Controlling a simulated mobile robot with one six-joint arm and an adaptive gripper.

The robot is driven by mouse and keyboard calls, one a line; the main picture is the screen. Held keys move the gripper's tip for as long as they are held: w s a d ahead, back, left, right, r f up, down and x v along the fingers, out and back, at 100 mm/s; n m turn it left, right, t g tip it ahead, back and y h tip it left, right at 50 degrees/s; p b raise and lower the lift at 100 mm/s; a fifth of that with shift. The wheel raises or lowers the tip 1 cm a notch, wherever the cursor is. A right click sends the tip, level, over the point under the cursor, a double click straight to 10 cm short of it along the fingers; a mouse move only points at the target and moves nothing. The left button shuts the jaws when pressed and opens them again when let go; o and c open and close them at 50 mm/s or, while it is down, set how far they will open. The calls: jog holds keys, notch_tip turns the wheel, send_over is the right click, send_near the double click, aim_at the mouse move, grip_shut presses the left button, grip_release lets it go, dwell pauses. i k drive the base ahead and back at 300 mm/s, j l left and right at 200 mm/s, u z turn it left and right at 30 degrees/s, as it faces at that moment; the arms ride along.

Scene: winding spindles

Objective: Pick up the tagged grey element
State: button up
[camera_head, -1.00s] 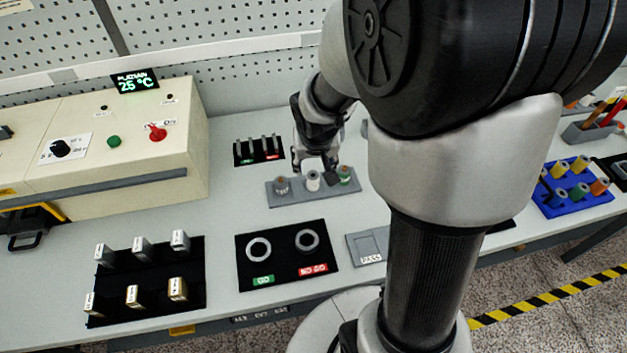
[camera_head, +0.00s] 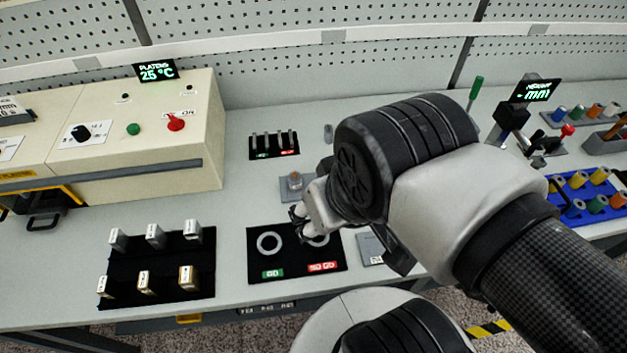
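Several small upright blocks with white tags stand on a black mat (camera_head: 150,268) at the lower left. The back row has grey blocks (camera_head: 118,238), (camera_head: 155,236), (camera_head: 193,230); the front row has blocks with tan or brass sides (camera_head: 188,278). A grey element with a brownish top (camera_head: 295,181) stands in a grey holder (camera_head: 290,195); my arm hides the holder's right part. I cannot tell which one is the tagged grey element. My gripper (camera_head: 299,222) is over the gauge mat, beside the right ring, apart from the blocks. Its fingers are small and partly hidden, and nothing shows between them.
The black gauge mat (camera_head: 262,262) has a GO ring (camera_head: 269,243) and a NO GO ring (camera_head: 318,241). A grey PASS tray (camera_head: 370,250) is partly behind my arm. A cream control box (camera_head: 150,140) stands at the back left. A pin rack (camera_head: 273,146) stands behind.

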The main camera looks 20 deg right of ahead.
aim_at(295, 178)
jog(key=i+j+z, duration=0.1)
jog(key=j+z, duration=1.05)
jog(key=k+j, duration=0.05)
